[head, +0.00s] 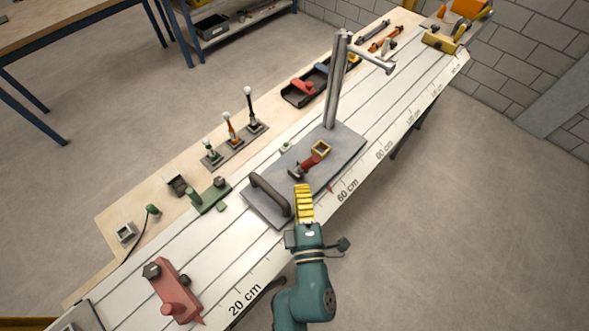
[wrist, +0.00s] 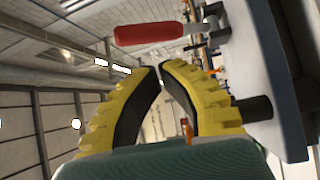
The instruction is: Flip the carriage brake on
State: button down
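The carriage is a grey plate (head: 345,150) on the white rail bench, with an upright post and a dark arched handle (head: 270,193). A red-handled lever (head: 308,165), which looks like the brake, sits on the plate. In the wrist view the red grip (wrist: 148,33) lies sideways at the top, its metal end toward the plate at right. My gripper (head: 303,186) has yellow ribbed fingers and is beside the plate's near edge, just short of the lever. In the wrist view its fingertips (wrist: 158,70) come together with nothing between them, apart from the red grip.
Three small upright levers (head: 229,129) stand on the bench's far side. A red clamp-like stop (head: 174,290) and a green block (head: 208,196) lie left. The near side of the bench is open floor.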

jog(key=s, duration=0.3)
jog(key=shift+a+f, duration=0.1)
jog(key=shift+f, duration=0.3)
